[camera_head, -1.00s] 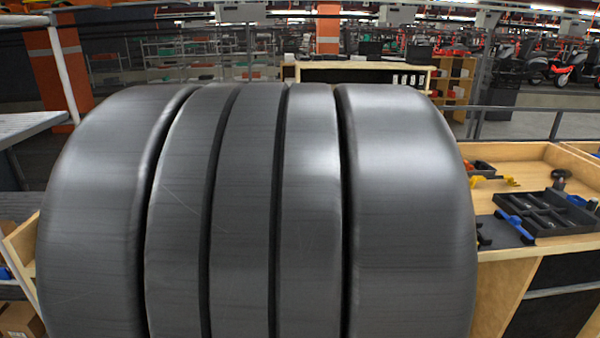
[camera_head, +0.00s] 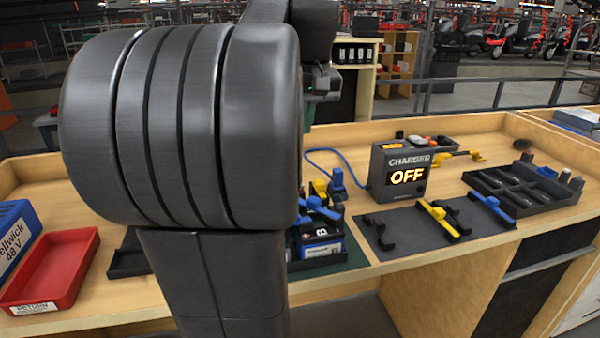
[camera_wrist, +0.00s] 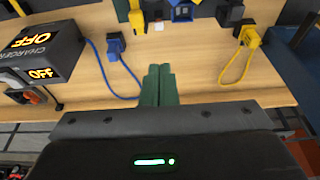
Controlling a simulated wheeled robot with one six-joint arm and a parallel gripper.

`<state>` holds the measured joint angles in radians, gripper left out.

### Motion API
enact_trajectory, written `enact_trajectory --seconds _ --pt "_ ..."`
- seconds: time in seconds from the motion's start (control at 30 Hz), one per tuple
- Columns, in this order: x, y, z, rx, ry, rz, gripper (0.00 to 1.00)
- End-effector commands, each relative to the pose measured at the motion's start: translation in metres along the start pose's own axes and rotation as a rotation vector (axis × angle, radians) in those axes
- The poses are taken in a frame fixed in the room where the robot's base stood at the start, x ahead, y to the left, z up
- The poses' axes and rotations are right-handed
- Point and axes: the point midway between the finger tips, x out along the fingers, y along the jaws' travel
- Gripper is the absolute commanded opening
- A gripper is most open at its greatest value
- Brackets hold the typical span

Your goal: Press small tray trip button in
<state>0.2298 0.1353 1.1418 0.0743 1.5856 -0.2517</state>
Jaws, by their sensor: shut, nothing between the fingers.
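I cannot make out a trip button in any view. A shallow red tray (camera_head: 62,258) lies at the left of the bench, and a black compartment tray (camera_head: 520,205) lies at the right; I cannot tell if either is the small tray meant. My gripper (camera_wrist: 159,70) shows its green fingers closed together and empty, over the wooden bench in the wrist view. It sits between a blue plug (camera_wrist: 115,46) and a yellow plug (camera_wrist: 249,37), apart from both. In the head view my arm hides part of the bench's middle.
A charger box (camera_head: 398,170) with an OFF display stands mid-bench, a blue cable beside it. A dark mat (camera_head: 400,222) holds black, yellow and blue clamps. A blue box (camera_head: 14,238) is at far left. Bare wood shows around the charger.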

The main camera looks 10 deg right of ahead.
Motion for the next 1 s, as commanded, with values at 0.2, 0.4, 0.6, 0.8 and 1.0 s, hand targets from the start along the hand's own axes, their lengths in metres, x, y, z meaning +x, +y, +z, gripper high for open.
enact_trajectory --seconds 0.2,0.4,0.6,0.8,1.0 --pt "0.012 0.0 0.0 -0.001 -0.002 0.0 0.0" --pt "0.05 0.0 0.001 -0.001 -0.006 -0.001 0.0" --pt "0.093 -0.001 0.001 -0.001 -0.005 -0.001 0.0" --pt "0.124 0.0 0.007 -0.001 -0.002 0.0 0.0" --pt "0.138 0.0 0.012 -0.001 -0.001 0.0 0.0"
